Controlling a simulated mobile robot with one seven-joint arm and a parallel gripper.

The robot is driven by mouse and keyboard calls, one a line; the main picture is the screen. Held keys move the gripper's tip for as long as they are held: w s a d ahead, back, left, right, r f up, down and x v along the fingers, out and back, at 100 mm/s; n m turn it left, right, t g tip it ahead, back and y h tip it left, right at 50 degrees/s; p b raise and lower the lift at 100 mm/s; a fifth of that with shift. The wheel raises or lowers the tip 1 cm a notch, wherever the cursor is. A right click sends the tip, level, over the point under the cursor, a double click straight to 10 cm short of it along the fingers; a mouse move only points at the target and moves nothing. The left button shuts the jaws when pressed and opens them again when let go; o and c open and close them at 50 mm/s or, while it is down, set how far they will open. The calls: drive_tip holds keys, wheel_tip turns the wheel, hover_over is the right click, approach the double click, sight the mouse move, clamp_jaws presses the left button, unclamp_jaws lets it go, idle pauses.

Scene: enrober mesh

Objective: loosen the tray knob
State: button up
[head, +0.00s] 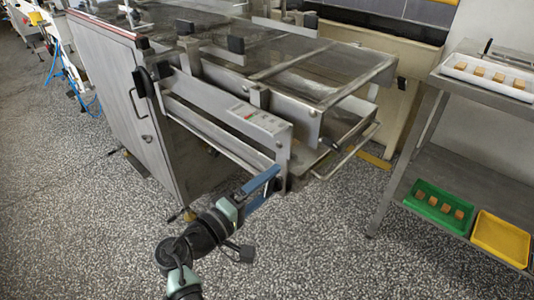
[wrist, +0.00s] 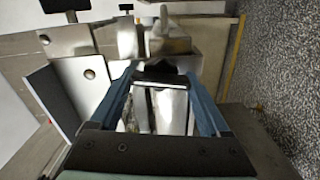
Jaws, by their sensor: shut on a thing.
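My gripper (head: 277,180), with blue fingers, is at the near lower corner of the steel machine frame, below the front end of the mesh conveyor. The wrist view shows my gripper (wrist: 160,76) with its fingers on both sides of a dark knob (wrist: 160,72), shut on it. The knob sits against bright steel. The tray (head: 345,150), with a wire-like front handle, shows under the conveyor end, to the right of my gripper.
The machine cabinet (head: 118,110) stands to the left, with black handles on its side. A steel rack (head: 432,130) at right holds a white tray (head: 490,76), a green tray (head: 440,208) and a yellow tray (head: 500,240). The speckled floor in front is clear.

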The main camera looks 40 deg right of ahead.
drive_tip(key=shift+n+p, duration=0.5)
drive_tip(key=shift+n, duration=0.3)
drive_tip(key=shift+f, duration=0.1)
drive_tip(key=o, duration=1.2)
drive_tip(key=s+a+p, duration=0.1)
drive_tip(key=a, duration=1.2)
